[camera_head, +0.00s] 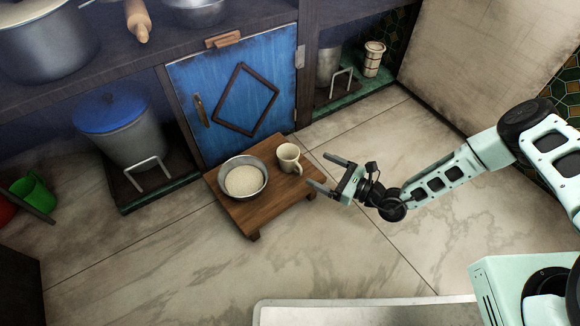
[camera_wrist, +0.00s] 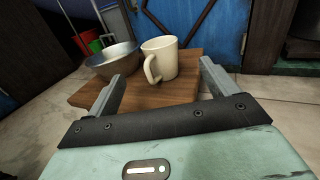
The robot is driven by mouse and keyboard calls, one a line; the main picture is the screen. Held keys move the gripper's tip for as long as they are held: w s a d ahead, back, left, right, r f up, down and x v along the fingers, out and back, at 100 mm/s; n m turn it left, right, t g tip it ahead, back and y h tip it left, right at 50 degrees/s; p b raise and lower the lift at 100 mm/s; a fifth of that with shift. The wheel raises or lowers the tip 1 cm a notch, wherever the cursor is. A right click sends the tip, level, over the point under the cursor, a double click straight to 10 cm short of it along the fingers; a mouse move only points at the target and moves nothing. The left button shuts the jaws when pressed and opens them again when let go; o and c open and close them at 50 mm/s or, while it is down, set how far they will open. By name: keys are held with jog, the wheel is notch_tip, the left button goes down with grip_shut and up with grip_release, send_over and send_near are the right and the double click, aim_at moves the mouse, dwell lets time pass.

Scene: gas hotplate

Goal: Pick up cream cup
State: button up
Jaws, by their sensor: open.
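The cream cup (camera_head: 288,157) stands upright on the right part of a low wooden table (camera_head: 262,210), its handle on the side toward my gripper. My gripper (camera_head: 319,172) is open and empty, just right of the cup, with its fingers pointing at it. In the wrist view the cup (camera_wrist: 163,58) stands beyond and between the two fingers (camera_wrist: 160,85), apart from them. Its handle faces the camera, toward the left.
A metal bowl (camera_head: 260,187) of pale grains stands left of the cup on the table. A blue cabinet door (camera_head: 235,90) rises behind it. A bin with a blue lid (camera_head: 107,112) is at the left. The tiled floor in front and to the right is clear.

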aim_at(298, 158)
jog(key=b+x, duration=0.1)
jog(key=x, duration=0.3)
jog(key=shift+a+f+b, duration=0.1)
jog(key=shift+a+b, duration=0.1)
jog(key=shift+b, duration=0.15)
jog(key=b+x, duration=0.4)
jog(key=shift+w+f, duration=0.1)
jog(key=shift+w, duration=0.05)
jog(key=shift+w+a+r, duration=0.2)
jog(key=shift+w+a, duration=0.05)
jog(key=shift+a, duration=0.25)
jog(key=c, duration=1.2)
